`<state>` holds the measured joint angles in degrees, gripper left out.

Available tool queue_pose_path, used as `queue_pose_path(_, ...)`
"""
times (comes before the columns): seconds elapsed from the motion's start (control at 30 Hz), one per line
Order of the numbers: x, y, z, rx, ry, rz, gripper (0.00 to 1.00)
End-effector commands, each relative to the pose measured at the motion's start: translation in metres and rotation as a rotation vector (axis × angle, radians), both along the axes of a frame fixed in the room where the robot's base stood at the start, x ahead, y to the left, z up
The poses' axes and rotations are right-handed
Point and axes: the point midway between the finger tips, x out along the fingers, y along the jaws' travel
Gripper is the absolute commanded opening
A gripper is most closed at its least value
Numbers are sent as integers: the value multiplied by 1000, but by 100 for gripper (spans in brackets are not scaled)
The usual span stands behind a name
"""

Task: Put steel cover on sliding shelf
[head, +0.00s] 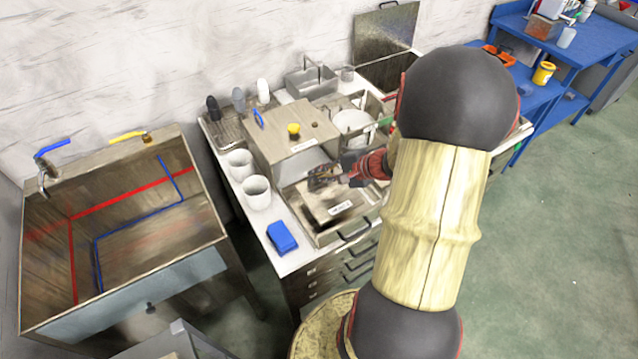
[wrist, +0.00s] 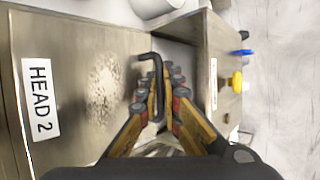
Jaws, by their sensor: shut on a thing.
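A flat steel cover (head: 325,205) with a white label sits low over a shallow tray in front of the steel housing. The wrist view shows the steel cover (wrist: 65,100) large at the left, with a "HEAD 2" label, a pale worn patch and a bent black handle (wrist: 143,82). My gripper (head: 322,178) is at the cover's back edge, and in the wrist view my gripper (wrist: 165,85) is closed around the handle. The tray (head: 350,233) looks like the sliding shelf, but the cover hides most of it. I cannot tell whether the cover touches it.
A steel housing (head: 290,142) with a yellow knob stands just behind. Two white cups (head: 256,192) and a blue block (head: 282,237) lie left. A white round vessel (head: 351,122) is at the back right. A deep open sink (head: 120,220) is at far left.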

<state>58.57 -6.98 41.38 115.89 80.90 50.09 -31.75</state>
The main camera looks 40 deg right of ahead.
Motion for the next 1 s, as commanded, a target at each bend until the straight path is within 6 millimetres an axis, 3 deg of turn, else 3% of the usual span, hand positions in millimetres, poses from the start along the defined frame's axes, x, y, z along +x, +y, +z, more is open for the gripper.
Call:
queue_pose_path(0.27,11,-7,-15,0,-2,-1,0)
queue_pose_path(0.5,12,-8,-46,0,-2,-1,0)
queue_pose_path(0.7,12,-8,-45,-1,-2,-1,0)
queue_pose_path(0.73,12,-7,-45,-1,-1,0,7)
queue_pose_path(1.0,12,-8,-45,-1,-1,0,22)
